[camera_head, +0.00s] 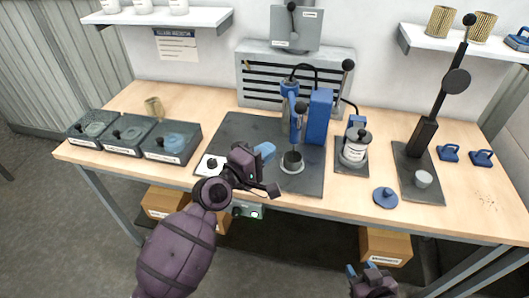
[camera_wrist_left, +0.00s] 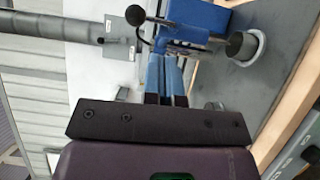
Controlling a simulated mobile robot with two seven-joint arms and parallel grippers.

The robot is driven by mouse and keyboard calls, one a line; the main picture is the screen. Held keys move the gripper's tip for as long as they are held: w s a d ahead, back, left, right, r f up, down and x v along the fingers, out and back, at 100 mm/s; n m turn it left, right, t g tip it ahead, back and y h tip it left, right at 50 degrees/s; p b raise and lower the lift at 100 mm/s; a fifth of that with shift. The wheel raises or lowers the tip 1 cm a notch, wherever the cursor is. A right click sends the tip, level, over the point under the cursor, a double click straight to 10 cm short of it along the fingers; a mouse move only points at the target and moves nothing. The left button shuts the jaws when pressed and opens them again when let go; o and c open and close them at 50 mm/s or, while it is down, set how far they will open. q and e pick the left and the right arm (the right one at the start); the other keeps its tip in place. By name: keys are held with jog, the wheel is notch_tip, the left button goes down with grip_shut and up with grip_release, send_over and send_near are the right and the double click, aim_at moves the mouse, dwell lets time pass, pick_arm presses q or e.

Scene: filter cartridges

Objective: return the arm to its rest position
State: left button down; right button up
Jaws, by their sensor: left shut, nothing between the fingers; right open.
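My left arm reaches in from the bottom left over the front of the workbench. Its gripper (camera_head: 265,151) hangs above the dark mat, left of a dark cup on a white ring (camera_head: 292,162). In the left wrist view its two blue fingers (camera_wrist_left: 166,80) are side by side, shut with nothing between them. That view also shows the dark cup (camera_wrist_left: 241,47) on its ring, apart from the fingers. My right gripper (camera_head: 360,273) is at the bottom of the head view, in front of the bench and below its top. It is open, and no object shows in it.
A blue press (camera_head: 320,117) stands behind the cup. A jar (camera_head: 354,149) and a black lever stand (camera_head: 424,135) are to its right. Three dark trays (camera_head: 173,142) line the left side. A blue disc (camera_head: 385,197) lies near the front edge. Boxes (camera_head: 385,246) sit under the bench.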

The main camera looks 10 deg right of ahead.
pick_arm(q)
jog(key=shift+s+a, duration=0.2)
jog(key=shift+s, duration=0.2)
dwell(0.3)
jog(key=s+a+f+m+t+y, duration=0.2)
jog(key=a+f+m+y, duration=0.25)
jog(key=a, duration=0.55)
jog(key=s+a+f+m+t+y, duration=0.15)
jog(key=a+f+m+y, duration=0.3)
jog(key=a, duration=0.55)
jog(key=s+a+f+g+y, duration=0.1)
jog(key=s+a+f+y, duration=0.1)
jog(key=s+a+f, duration=0.4)
jog(key=s+a+f+g+y, duration=0.2)
jog(key=s+a+f, duration=0.5)
jog(key=s, duration=0.6)
jog(key=shift+a+y, duration=0.55)
jog(key=shift+y, duration=0.15)
